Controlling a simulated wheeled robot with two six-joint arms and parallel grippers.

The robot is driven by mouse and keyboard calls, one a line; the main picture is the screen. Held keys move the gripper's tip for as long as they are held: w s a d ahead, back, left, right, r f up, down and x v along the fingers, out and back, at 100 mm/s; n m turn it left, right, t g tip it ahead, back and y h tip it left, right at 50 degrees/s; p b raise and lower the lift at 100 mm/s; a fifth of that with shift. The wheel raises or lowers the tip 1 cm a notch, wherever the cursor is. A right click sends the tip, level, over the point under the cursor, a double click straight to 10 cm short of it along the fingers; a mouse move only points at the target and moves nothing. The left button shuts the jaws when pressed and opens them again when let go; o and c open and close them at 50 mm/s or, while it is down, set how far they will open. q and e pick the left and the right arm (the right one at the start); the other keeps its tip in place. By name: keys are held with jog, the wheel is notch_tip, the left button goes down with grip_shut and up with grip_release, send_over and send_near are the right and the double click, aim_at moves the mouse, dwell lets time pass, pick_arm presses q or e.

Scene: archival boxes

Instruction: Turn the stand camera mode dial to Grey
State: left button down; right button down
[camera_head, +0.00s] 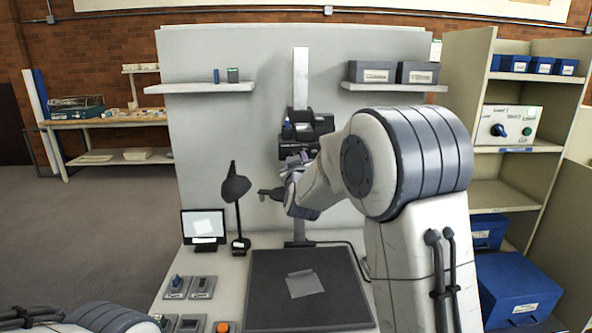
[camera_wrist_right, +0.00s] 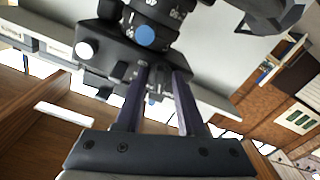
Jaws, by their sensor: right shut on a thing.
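The black stand camera (camera_head: 312,126) is mounted on the upright pale column above the copy board. In the right wrist view its dark body (camera_wrist_right: 112,55) fills the upper middle, with a ringed lens part and a blue round spot. The mode dial (camera_wrist_right: 158,80) is a small dark part on the camera's near edge, with pale marks too small to read. My right gripper (camera_wrist_right: 158,88) has its two purple-grey fingers on either side of the dial, shut on it. In the head view my right arm covers much of this contact. My left gripper is out of view.
A black desk lamp (camera_head: 236,188) stands left of my right gripper. A dark copy board (camera_head: 262,312) with a grey sheet (camera_head: 304,284) lies below. A small monitor (camera_head: 204,226) and switch boxes (camera_head: 189,288) are at left. A shelf unit (camera_head: 515,180) stands right.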

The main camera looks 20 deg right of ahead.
jog(key=shift+m+b, duration=5.4)
jog(key=shift+m, duration=1.6)
jog(key=c, duration=0.9)
grip_release()
jog(key=shift+s+a, duration=0.1)
